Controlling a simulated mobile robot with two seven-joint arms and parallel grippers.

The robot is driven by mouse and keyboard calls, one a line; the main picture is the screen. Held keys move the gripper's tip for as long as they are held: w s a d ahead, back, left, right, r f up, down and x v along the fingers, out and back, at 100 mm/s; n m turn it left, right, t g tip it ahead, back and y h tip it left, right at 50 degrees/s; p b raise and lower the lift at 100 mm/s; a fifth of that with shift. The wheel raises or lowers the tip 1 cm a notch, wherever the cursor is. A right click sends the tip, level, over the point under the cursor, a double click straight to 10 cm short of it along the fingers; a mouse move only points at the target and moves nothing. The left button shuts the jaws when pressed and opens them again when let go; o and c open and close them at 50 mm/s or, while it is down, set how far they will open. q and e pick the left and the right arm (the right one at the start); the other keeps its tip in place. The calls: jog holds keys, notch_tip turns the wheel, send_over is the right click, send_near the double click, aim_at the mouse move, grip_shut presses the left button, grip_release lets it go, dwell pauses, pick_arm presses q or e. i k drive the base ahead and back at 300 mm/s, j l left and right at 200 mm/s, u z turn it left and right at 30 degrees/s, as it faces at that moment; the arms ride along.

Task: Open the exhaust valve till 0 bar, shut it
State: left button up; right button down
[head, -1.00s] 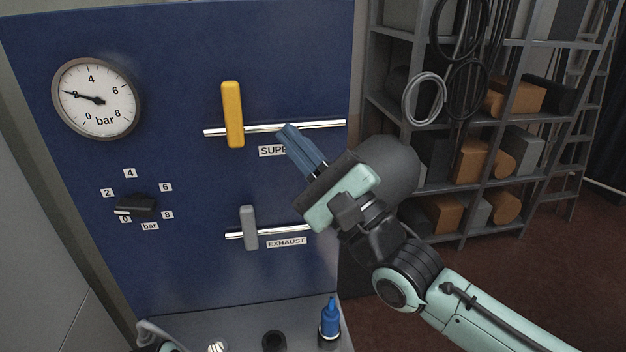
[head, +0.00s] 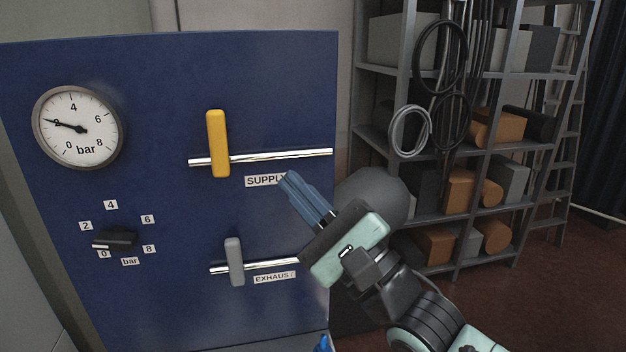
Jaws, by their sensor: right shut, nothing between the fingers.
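The grey exhaust handle (head: 234,262) stands upright across its short chrome pipe, above the EXHAUST label (head: 275,277). The yellow supply handle (head: 218,144) also stands across its longer pipe (head: 285,154). The round gauge (head: 78,127) has its needle pointing left, at about 2 bar. My right gripper (head: 288,182) is shut and empty, its blue fingers pointing up and left. In the picture its tips overlap the right end of the SUPPLY label (head: 262,181), above and right of the grey handle. I cannot tell how far they are from the panel. My left gripper is out of view.
A black knob (head: 115,240) sits in a ring of bar numbers at the panel's lower left. A blue tip (head: 323,344) shows at the bottom edge. A shelf rack (head: 450,215) with boxes and hoses stands behind my right arm.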

aim_at(232, 245)
jog(key=k, duration=1.5)
